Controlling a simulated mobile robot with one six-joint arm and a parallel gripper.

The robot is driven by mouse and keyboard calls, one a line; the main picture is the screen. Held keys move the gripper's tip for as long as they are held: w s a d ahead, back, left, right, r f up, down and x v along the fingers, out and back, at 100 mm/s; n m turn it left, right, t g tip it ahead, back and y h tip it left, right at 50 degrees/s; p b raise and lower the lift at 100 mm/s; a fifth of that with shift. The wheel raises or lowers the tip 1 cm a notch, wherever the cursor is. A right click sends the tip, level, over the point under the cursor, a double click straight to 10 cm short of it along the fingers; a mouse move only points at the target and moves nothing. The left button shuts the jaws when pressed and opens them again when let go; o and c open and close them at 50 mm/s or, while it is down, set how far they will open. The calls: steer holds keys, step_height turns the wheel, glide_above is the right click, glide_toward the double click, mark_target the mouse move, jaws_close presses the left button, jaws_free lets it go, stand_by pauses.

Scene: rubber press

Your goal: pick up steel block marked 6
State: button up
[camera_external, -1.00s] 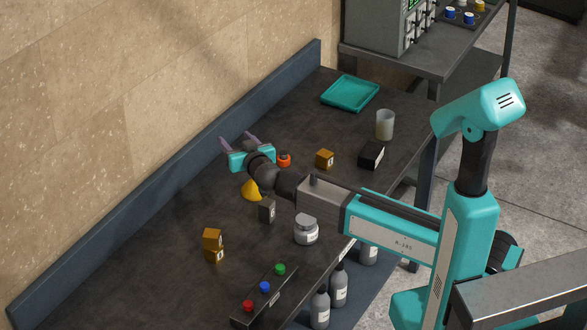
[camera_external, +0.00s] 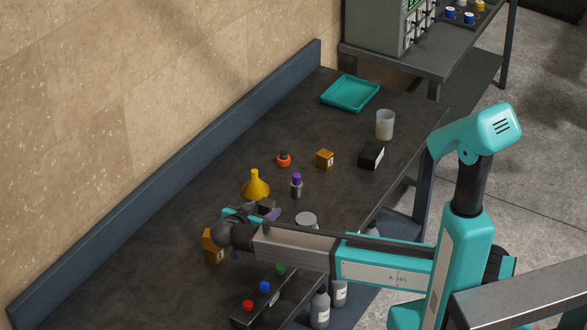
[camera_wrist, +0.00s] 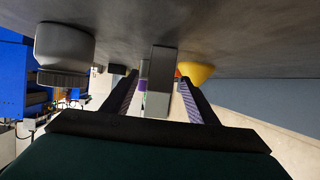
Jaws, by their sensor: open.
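The steel block (camera_wrist: 160,75) is grey and stands on the table. In the wrist view it is between the two fingers of my gripper (camera_wrist: 158,82), with clear space on both sides of it. I cannot read a number on it. In the external view only the dark top of the block (camera_external: 266,206) shows, as my gripper (camera_external: 263,211) and arm hide the rest. My gripper is low over the table, open and empty.
A grey-lidded jar (camera_external: 306,219) stands close to the right, partly behind my arm. A yellow funnel (camera_external: 255,186) and a purple-capped bottle (camera_external: 297,186) stand behind the block. Brown blocks (camera_external: 210,238) are stacked at left. A button box (camera_external: 264,298) lies in front.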

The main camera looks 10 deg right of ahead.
mark_target(272, 206)
steer(key=shift+s+a+f, duration=0.15)
steer(key=shift+s+f, duration=0.25)
steer(key=shift+f, duration=0.05)
steer(key=shift+w, duration=0.1)
steer(key=shift+w+d+f+p, duration=0.1)
steer(key=shift+w+d+p, duration=0.25)
steer(key=shift+w+d, duration=0.1)
steer(key=shift+w+d+f, duration=0.2)
steer(key=shift+w+f, duration=0.05)
steer(key=shift+w, duration=0.05)
steer(key=shift+r+p+x, duration=0.15)
steer(key=shift+p+x, duration=0.5)
steer(key=shift+x, duration=0.1)
steer(key=shift+r+p+x, duration=0.15)
steer(key=shift+p+x, duration=0.5)
steer(key=shift+x, duration=0.15)
steer(key=shift+p+x, duration=0.35)
steer(key=shift+x, duration=0.9)
